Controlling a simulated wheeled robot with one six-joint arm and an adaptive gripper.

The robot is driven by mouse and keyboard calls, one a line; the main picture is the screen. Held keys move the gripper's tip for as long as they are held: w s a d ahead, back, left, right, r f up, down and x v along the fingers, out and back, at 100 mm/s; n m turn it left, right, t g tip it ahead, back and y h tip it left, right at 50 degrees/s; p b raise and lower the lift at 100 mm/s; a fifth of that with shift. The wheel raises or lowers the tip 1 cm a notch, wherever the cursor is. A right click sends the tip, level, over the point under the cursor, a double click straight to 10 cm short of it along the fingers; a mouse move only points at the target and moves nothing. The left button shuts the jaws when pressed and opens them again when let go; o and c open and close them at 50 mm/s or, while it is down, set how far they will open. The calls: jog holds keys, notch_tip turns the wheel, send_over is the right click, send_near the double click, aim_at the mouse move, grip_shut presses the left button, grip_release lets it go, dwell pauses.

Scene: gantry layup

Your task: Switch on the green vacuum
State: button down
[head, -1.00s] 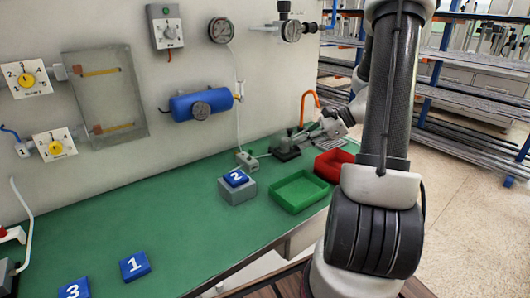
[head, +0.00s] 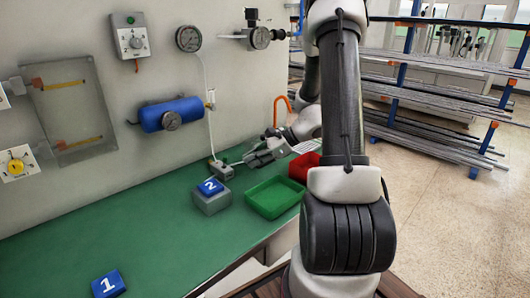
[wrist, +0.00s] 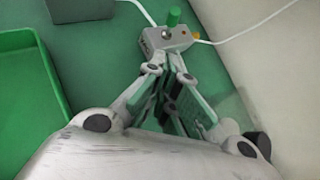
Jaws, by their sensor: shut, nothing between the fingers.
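A small grey box with an upright green lever (wrist: 174,16) stands on the green bench in the wrist view. The box body (wrist: 165,40) has a dark round spot, an orange part and white lines running off it. In the head view the same small box (head: 221,170) sits at the back of the bench, near the wall. My gripper (wrist: 168,72) is shut and empty, its fingers pointing at the box from just in front. In the head view my gripper (head: 252,158) is just right of the box. Whether the fingertips touch it I cannot tell.
A green tray (head: 250,205) and a red tray (head: 298,168) are in front and right. The wall holds a blue tank (head: 160,115), a gauge (head: 188,39) and a control box (head: 130,36).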

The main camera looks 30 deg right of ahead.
aim_at(225, 161)
jog(key=shift+w+a+r, duration=0.1)
jog(key=shift+w+a, duration=0.25)
jog(key=shift+a, duration=0.3)
jog(key=shift+w+a, duration=0.3)
jog(key=shift+a, duration=0.4)
jog(key=shift+w+a+r, duration=0.1)
jog(key=shift+w+a, duration=0.25)
jog(key=shift+a, duration=0.3)
